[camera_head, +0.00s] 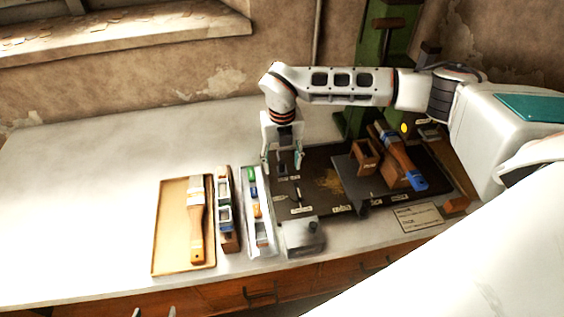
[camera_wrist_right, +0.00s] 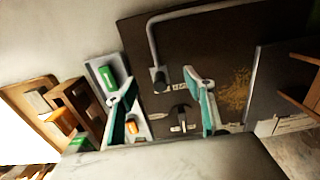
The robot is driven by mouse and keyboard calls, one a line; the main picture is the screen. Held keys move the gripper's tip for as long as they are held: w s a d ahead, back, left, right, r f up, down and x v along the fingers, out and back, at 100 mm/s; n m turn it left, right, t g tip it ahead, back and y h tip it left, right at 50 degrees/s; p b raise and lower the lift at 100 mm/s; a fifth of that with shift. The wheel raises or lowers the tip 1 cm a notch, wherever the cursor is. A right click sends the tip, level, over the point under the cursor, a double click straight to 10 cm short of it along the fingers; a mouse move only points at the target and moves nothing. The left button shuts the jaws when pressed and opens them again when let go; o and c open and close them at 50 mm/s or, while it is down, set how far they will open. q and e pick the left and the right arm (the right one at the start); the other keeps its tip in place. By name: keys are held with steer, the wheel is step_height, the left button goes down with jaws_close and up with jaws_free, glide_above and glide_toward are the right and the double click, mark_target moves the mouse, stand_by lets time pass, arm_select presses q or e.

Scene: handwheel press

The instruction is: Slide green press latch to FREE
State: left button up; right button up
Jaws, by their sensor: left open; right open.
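The green press (camera_head: 372,65) stands at the back of a dark base board (camera_head: 325,200). My right gripper (camera_head: 283,160) points down over the board's left part, its teal fingers apart and empty. In the right wrist view, the open fingers (camera_wrist_right: 160,82) frame a small dark block with a bent grey rod (camera_wrist_right: 153,45) and a dark handle (camera_wrist_right: 182,113) beside pale labels. The handle also shows in the head view (camera_head: 298,193). I cannot read the labels or tell which part is the latch. Only the tips of my left gripper (camera_head: 152,312) show, apart, at the bottom edge.
A tray with a brush (camera_head: 197,220), a wooden rack (camera_head: 228,235) and a pale tray (camera_head: 262,240) with a green item stand left of the board. A grey box (camera_head: 303,238) sits at its front. The table's left is clear.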

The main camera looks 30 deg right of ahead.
step_height(320, 180, up, 7)
steer(key=p, duration=0.2)
steer(key=shift+p, duration=0.4)
steer(key=shift+r, duration=0.45)
